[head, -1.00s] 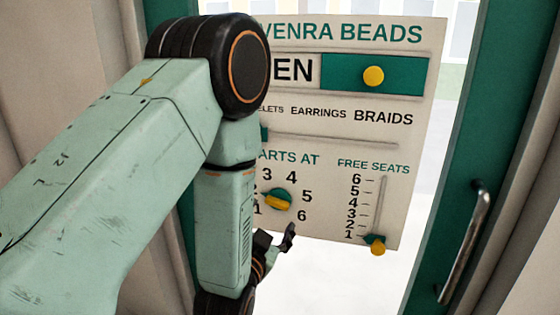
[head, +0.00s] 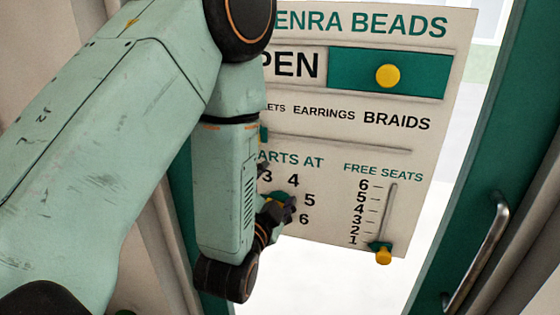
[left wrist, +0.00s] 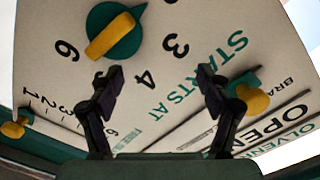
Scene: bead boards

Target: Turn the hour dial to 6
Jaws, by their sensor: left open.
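The hour dial (left wrist: 118,32) is a green disc with a yellow bar knob (left wrist: 108,36), on the white board under "STARTS AT". In the left wrist view the bar slants between lower left and upper right; its lower-left end lies nearest the 6 (left wrist: 67,50). My right gripper is not in view.
The free seats slider (head: 382,253) sits at 1. The sign slider's yellow knob (head: 387,76) is at the top beside "OPEN". The bracelets slider knob (left wrist: 252,97) shows close to the gripper's right finger. A metal door handle (head: 480,250) is at the right.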

